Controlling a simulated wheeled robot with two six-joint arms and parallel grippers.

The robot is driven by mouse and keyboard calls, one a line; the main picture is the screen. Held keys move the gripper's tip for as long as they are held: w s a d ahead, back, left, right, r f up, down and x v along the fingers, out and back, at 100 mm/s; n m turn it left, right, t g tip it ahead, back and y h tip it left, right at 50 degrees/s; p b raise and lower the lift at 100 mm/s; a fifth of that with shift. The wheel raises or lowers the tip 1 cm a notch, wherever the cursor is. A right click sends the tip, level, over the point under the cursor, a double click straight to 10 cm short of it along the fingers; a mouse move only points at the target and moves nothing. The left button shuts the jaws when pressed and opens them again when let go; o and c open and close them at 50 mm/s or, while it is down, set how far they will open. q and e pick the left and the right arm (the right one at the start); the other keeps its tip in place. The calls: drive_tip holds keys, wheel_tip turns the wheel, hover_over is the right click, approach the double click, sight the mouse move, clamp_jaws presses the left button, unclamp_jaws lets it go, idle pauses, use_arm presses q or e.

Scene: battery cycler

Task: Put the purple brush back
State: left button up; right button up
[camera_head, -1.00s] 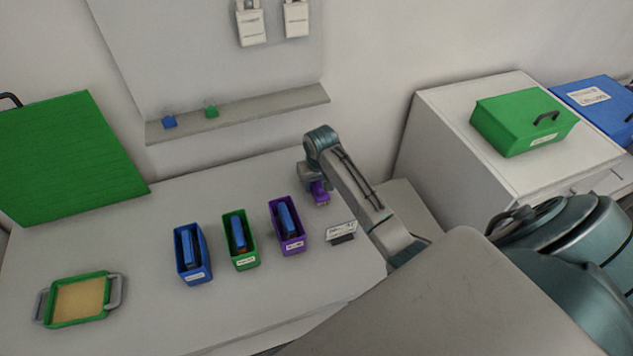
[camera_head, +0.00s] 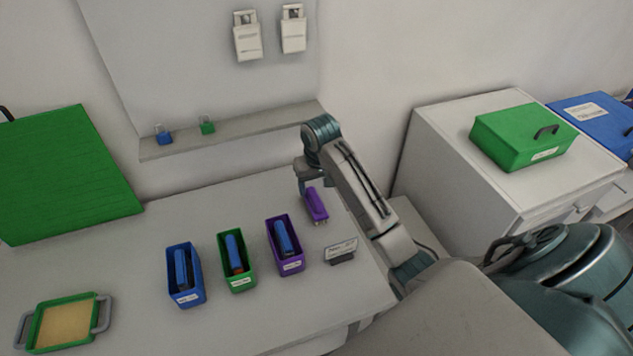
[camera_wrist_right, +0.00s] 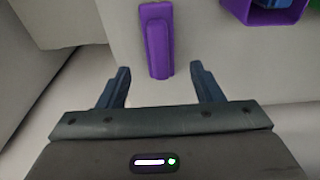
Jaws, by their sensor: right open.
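The purple brush (camera_head: 316,204) is on the white table, to the right of the purple bin (camera_head: 291,267), with its pale bristle end toward the front. In the right wrist view the purple brush (camera_wrist_right: 158,42) lies just beyond my fingertips, roughly in line with the gap between them. My right gripper (camera_head: 303,186) is close beside the brush at its back end; in the wrist view the right gripper (camera_wrist_right: 156,75) is open, with nothing between its fingers. My left gripper is not in view.
A green bin (camera_head: 240,283) and a blue bin (camera_head: 188,298) stand left of the purple one, each holding a blue item. A small label stand (camera_head: 341,250) is in front of the brush. A green-rimmed tray (camera_head: 40,342) lies front left. A wall shelf (camera_head: 245,130) runs behind.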

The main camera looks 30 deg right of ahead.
sight(317, 201)
drive_tip(key=shift+s+r+p, duration=0.15)
drive_tip(key=shift+r+p, duration=0.15)
drive_tip(key=shift+r, duration=0.6)
drive_tip(key=shift+s+r+p, duration=0.15)
drive_tip(key=shift+r+p, duration=0.1)
drive_tip(key=shift+r, duration=0.65)
